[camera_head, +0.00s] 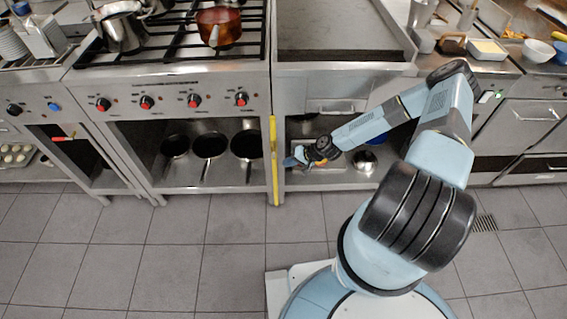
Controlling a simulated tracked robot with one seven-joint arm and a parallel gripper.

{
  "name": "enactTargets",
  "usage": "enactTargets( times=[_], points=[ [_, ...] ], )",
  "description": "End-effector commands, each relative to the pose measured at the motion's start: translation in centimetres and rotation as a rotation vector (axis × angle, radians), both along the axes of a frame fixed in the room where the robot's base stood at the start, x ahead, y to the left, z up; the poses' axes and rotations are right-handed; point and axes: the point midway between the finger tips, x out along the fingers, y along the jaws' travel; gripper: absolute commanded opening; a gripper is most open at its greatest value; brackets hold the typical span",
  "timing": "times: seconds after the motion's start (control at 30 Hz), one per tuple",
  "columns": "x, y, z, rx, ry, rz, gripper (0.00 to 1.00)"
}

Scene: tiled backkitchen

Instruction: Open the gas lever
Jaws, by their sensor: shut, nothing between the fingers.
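A yellow vertical bar or pipe (273,160) runs down the front between the stove and the unit to its right. I cannot make out a distinct lever on it. A small red-and-white handle (62,138) lies across the top of the opening at the far left; I cannot tell whether it is the gas lever. My gripper (290,161) is shut and empty, just right of the yellow bar at about its mid-height. The gripper is small and dark here, and I cannot tell whether it touches the bar.
The stove front has several red knobs (147,102) and one blue knob (54,107). Several dark pans (209,146) stand on the shelf below. A copper pot (219,26) sits on the burners. A metal bowl (364,161) is on the lower shelf behind my arm. The tiled floor (150,255) at left is clear.

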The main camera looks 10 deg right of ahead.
Motion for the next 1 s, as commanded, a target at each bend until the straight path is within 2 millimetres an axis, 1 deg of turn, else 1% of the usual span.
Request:
enactTargets(
  times=[0.07, 0.4, 0.6, 0.8, 1.0],
  points=[
    [0.2, -1.3, -0.1, 0.000, 0.001, 0.001, 0.00],
    [-1.5, -6.3, 0.0, 0.001, 0.002, 0.005, 0.00],
    [-2.3, -8.8, 0.0, 0.002, 0.001, 0.005, 0.00],
    [-2.8, -10.2, 0.0, 0.001, 0.000, 0.008, 0.00],
    [-2.9, -10.6, 0.0, 0.001, 0.000, 0.009, 0.00]
  ],
)
